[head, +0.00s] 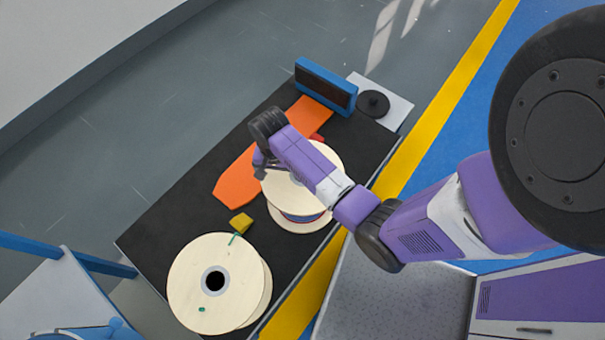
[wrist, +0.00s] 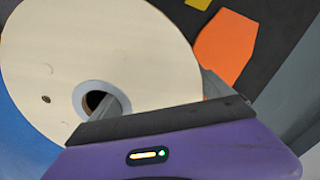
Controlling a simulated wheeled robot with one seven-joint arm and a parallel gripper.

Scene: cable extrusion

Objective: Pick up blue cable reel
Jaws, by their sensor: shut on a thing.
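The blue cable reel (head: 287,196) has pale wooden flanges, with a band of blue and some red showing between them at its lower edge. It is on the dark table, partly hidden by my arm. My gripper (head: 273,172) is at the top of this reel. In the wrist view, the pale flange of the reel (wrist: 95,45) fills the upper left. My gripper (wrist: 165,95) is shut on the reel there, with one finger in the hub hole and the other beyond the rim. I cannot tell whether the reel is clear of the table.
A larger pale reel (head: 197,267) with a green cable end stands at the near end of the dark table (head: 185,208). An orange flat piece (head: 237,180) and a yellow block (head: 241,222) lie nearby. A blue-framed box (head: 326,87) and a black disc (head: 373,103) are at the far end.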

